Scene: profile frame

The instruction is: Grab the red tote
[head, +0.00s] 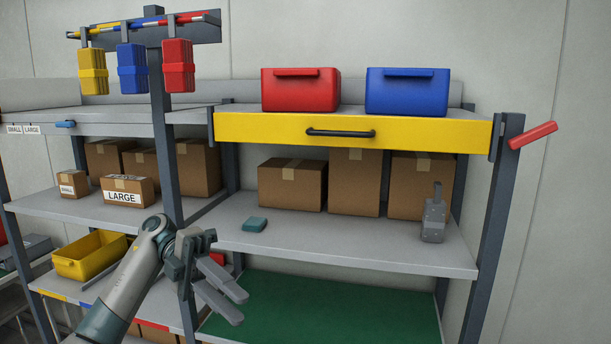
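The red tote (300,92) is a box with a red handle on its front. It sits on the top shelf, above the yellow drawer front (265,129), to the left of a blue tote (406,93). My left gripper (238,306) is low in the head view, in front of the shelving, well below and to the left of the red tote. Its fingers look apart with nothing between them. My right gripper is not in view.
A yellow bar with a black handle (340,133) runs below the totes. Cardboard boxes (292,184) fill the middle shelf. Small yellow, blue and red cases (178,66) hang at upper left. A red lever (533,135) sticks out at right. A yellow bin (90,256) is lower left.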

